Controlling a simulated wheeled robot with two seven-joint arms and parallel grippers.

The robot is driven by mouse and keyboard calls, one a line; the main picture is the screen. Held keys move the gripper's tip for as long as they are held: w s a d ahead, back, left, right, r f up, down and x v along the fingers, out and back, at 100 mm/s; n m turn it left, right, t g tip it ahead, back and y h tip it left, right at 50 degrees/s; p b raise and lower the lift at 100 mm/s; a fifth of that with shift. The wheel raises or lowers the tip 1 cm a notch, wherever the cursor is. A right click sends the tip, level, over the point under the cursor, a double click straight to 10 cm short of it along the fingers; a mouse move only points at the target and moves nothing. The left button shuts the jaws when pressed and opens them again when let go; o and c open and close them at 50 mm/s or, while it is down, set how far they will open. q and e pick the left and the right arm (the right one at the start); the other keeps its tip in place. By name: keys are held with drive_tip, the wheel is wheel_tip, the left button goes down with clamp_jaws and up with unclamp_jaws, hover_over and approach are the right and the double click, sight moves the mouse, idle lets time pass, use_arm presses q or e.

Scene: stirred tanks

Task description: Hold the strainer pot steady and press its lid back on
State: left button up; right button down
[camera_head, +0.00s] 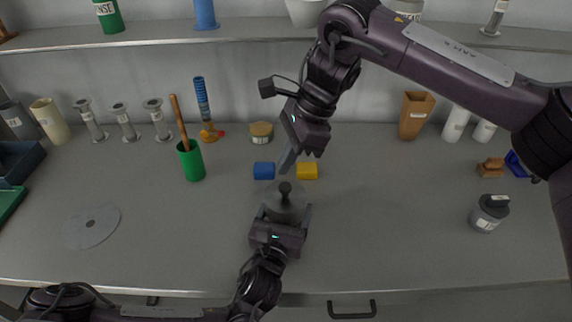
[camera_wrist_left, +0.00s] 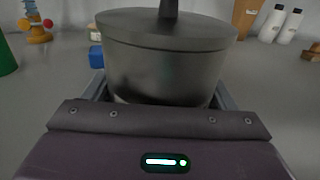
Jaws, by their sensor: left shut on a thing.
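The strainer pot (camera_wrist_left: 160,75) is a dark grey round vessel standing upright on the bench. Its flat grey lid (camera_wrist_left: 180,30) lies across the top, and the lid's dark knob (camera_head: 285,188) points up. I cannot tell whether the lid is fully seated. My left gripper (camera_head: 283,212) is shut on the pot from the front, with a finger on each side. My right gripper (camera_head: 287,168) points down from above, its tips just behind and above the knob. Its fingers are seen edge-on, so their opening is unclear; contact with the knob is not visible.
A blue block (camera_head: 264,171) and a yellow block (camera_head: 307,171) lie just behind the pot. A green cup (camera_head: 191,163) stands to the left, and a grey disc (camera_head: 92,226) lies at far left. A grey jar (camera_head: 488,213) stands at right. The bench between is clear.

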drive_tip(key=shift+r, duration=1.55)
use_arm(q)
drive_tip(key=o, duration=1)
drive_tip(key=shift+o, duration=0.2)
drive_tip(key=shift+s, duration=0.1)
